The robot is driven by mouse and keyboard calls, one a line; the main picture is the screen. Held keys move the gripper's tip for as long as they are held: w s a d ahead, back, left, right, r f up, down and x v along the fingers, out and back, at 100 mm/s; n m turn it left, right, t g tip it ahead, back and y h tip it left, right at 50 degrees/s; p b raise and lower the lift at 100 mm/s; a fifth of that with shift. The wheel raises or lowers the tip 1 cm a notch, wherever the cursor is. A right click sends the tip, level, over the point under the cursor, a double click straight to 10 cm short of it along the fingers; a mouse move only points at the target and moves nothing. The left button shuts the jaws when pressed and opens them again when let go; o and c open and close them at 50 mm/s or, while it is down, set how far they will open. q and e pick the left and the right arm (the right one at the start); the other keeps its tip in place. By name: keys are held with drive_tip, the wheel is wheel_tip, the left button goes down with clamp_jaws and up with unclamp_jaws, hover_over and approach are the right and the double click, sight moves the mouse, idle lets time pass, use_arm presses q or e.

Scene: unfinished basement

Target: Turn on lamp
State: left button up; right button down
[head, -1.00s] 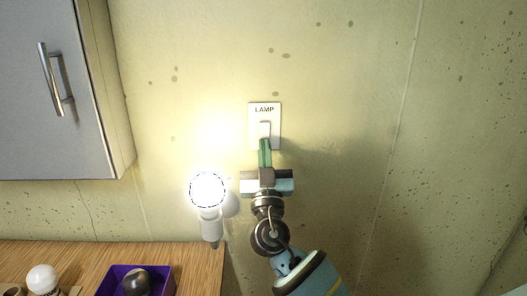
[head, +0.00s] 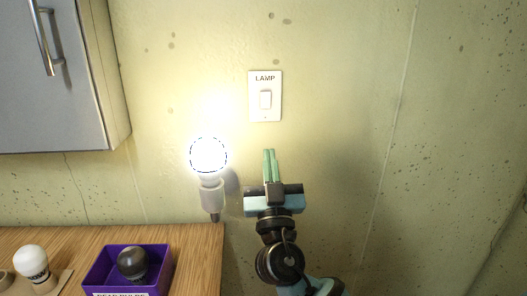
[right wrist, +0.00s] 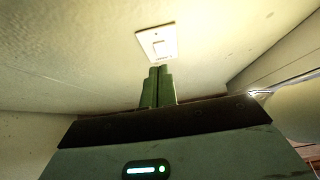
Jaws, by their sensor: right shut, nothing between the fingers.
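The white wall switch (head: 265,99) labelled LAMP is on the wall, right of the lit bulb. It also shows in the right wrist view (right wrist: 157,44). The lamp bulb (head: 208,156) glows bright white in a pale wall socket (head: 212,196). My right gripper (head: 269,152), with green fingers, is below the switch in the head view, apart from it. Its fingers are together with nothing between them; they also show close together in the right wrist view (right wrist: 158,70). My left gripper is in no view.
A wooden counter (head: 195,241) stands at lower left. On it are a purple box (head: 97,278) holding a dark bulb (head: 132,263) and a holder with a white bulb (head: 31,262). A grey cabinet (head: 60,105) hangs at upper left. The wall at right is clear.

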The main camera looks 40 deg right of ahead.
use_arm(q)
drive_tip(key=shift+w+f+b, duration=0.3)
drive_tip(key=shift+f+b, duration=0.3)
drive_tip(key=shift+b, duration=0.05)
use_arm(e)
drive_tip(key=shift+v, duration=1.6)
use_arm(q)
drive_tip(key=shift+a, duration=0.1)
use_arm(e)
drive_tip(key=shift+w+f, duration=0.1)
drive_tip(key=shift+f, duration=0.05)
